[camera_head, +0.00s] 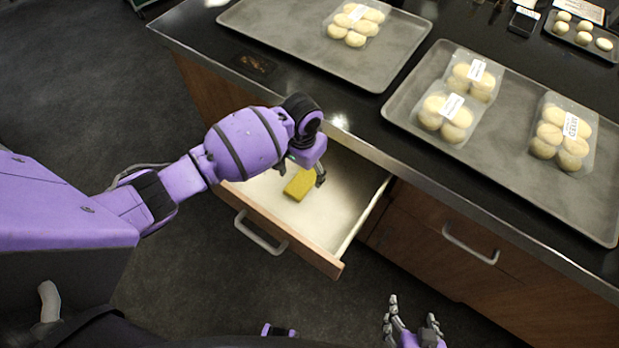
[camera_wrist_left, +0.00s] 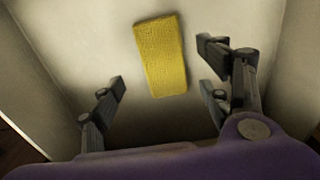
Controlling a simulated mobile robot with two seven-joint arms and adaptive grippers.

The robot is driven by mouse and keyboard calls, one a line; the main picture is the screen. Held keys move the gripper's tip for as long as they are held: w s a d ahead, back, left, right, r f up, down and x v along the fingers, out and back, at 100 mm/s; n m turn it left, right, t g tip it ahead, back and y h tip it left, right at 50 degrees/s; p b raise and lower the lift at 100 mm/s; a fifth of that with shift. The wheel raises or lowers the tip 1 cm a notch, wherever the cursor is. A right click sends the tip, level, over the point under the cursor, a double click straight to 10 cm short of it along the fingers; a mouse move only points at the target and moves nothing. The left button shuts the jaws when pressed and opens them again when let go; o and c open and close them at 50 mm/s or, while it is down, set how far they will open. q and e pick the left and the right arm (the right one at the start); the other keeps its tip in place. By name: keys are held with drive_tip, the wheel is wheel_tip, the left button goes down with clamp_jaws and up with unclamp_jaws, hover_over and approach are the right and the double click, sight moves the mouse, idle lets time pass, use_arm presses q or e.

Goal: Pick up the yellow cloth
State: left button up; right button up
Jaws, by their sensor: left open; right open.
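The yellow cloth (camera_head: 299,184) is a small flat rectangle lying on the pale floor of an open drawer (camera_head: 337,212). In the left wrist view the cloth (camera_wrist_left: 161,57) lies beyond the fingertips, between their lines and nearer the right-hand fingers. My left gripper (camera_head: 302,172) reaches down into the drawer over the cloth. Its fingers are spread and empty in the left wrist view (camera_wrist_left: 163,80). Whether it touches the cloth cannot be told. My right gripper (camera_head: 412,322) is open and empty at the bottom edge of the head view, away from the drawer.
The drawer's walls stand close around my left gripper, with the front panel (camera_head: 290,240) and its handle towards me. The dark counter edge (camera_head: 400,165) overhangs the drawer's back. Trays (camera_head: 420,88) with packs of dough balls (camera_head: 447,114) stand on the counter. A shut drawer handle (camera_head: 470,245) is at the right.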

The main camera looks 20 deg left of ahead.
sight(303, 180)
use_arm(q)
drive_tip(key=f, duration=0.5)
drive_tip(key=shift+w+a+b, duration=0.15)
drive_tip(key=shift+a+b, duration=0.1)
drive_tip(key=shift+b, duration=0.05)
drive_tip(key=shift+r, duration=0.1)
